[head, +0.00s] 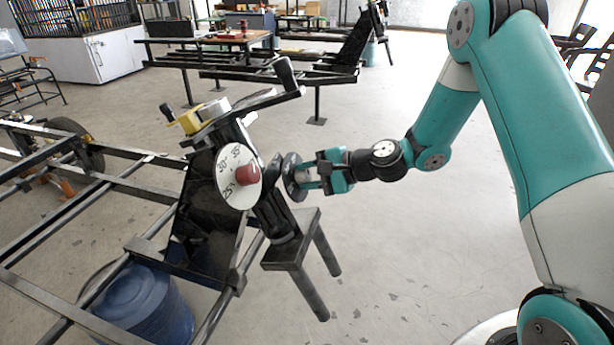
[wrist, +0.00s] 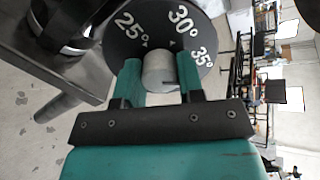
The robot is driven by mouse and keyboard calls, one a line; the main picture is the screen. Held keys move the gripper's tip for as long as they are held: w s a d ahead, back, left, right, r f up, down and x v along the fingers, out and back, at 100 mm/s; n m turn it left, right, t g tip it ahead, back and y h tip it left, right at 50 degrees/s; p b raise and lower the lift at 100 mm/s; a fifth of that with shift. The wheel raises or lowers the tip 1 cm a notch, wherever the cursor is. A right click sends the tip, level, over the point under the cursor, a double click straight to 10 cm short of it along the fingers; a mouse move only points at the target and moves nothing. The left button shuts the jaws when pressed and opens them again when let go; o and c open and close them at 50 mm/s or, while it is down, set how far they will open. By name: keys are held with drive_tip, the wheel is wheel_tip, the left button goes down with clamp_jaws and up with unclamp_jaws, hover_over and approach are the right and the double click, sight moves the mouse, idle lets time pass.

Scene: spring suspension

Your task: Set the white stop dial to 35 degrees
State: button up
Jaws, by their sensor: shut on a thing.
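The white stop dial (head: 238,197) faces left on the suspension stand and is marked 25°, 30° and 35°. Its red knob (head: 247,175) is in its middle; I cannot read its setting for sure. My gripper (head: 305,178) is on the right side of the stand, apart from the white dial. In the wrist view my gripper (wrist: 159,72) is shut on a grey knob (wrist: 157,66) in the middle of a dark dial (wrist: 120,43) with white 25°, 30° and 35° marks. The white dial is not in the wrist view.
A black lever with a handle (head: 284,72) and a yellow part (head: 188,122) sit atop the stand. A small dark bench (head: 290,250) stands below. Black frame rails (head: 60,240) and a blue drum (head: 138,305) are at the left.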

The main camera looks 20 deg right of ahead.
drive_tip(key=shift+n, duration=0.5)
drive_tip(key=o, duration=0.9)
drive_tip(key=shift+d, duration=0.1)
drive_tip(key=p+v, duration=0.2)
drive_tip(key=v, duration=1.5)
drive_tip(key=shift+s, duration=0.15)
